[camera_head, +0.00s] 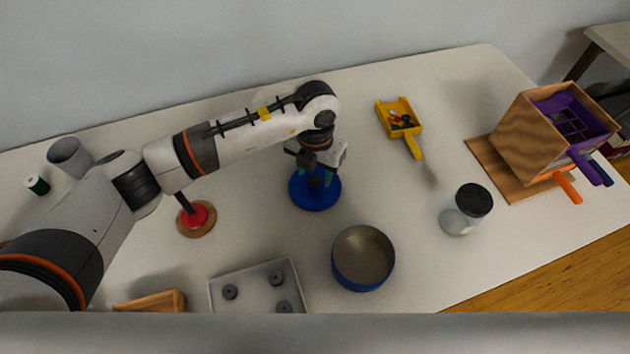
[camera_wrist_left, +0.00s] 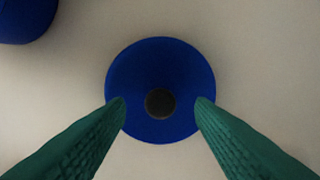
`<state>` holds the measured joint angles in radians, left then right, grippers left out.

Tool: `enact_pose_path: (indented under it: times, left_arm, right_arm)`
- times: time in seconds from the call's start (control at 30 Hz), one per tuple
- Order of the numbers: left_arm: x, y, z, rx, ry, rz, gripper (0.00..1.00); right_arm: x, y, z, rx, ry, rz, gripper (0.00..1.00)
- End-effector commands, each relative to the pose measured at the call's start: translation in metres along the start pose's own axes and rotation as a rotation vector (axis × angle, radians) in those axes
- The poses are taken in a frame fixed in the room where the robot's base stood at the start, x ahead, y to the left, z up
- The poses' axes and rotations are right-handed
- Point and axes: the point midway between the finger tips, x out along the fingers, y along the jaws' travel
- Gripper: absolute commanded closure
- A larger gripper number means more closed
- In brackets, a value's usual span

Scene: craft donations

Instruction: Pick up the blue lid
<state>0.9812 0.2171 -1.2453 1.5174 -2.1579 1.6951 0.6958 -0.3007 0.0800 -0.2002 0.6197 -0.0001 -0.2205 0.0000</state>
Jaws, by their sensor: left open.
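The round blue lid (camera_head: 312,198) lies on the table near the middle of the head view, partly hidden under my left gripper. It shows in the left wrist view (camera_wrist_left: 160,65) with a dark round knob (camera_wrist_left: 160,102) at its centre. My left gripper (camera_head: 318,178) is over the lid, pointing down. In the wrist view its green fingers (camera_wrist_left: 160,110) are open, one on each side of the knob, with nothing held. I cannot tell how high the fingertips are above the lid. My right gripper is not in view.
A blue pot (camera_head: 363,258) stands to the lower right of the lid. A grey tray (camera_head: 243,273) is below, a red-topped stand (camera_head: 196,218) left. A yellow dustpan (camera_head: 400,118), a black-lidded jar (camera_head: 466,209) and a wooden box (camera_head: 536,135) are to the right.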

Motion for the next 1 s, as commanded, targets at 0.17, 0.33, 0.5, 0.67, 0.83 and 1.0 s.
enact_pose_path:
  times: [0.17,0.33,0.5,0.67,0.83,1.0]
  left_arm:
    - [0.019,0.000,0.000,-0.001,0.000,0.000,0.51]
    - [0.021,0.000,-0.001,0.000,0.001,0.000,0.51]
    - [0.021,0.000,0.000,0.000,0.001,0.000,0.64]
    - [0.021,0.000,0.000,0.000,0.001,0.000,0.90]
    - [0.021,0.000,-0.001,0.000,0.001,0.000,0.98]
    - [0.021,0.000,-0.001,0.000,0.001,0.000,0.98]
  right_arm:
    - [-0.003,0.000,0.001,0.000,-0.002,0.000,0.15]
    - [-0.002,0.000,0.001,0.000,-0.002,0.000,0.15]
    - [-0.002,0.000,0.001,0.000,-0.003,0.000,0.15]
    - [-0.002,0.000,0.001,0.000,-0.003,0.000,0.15]
    - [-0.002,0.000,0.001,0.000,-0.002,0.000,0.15]
    - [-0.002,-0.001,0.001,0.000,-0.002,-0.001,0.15]
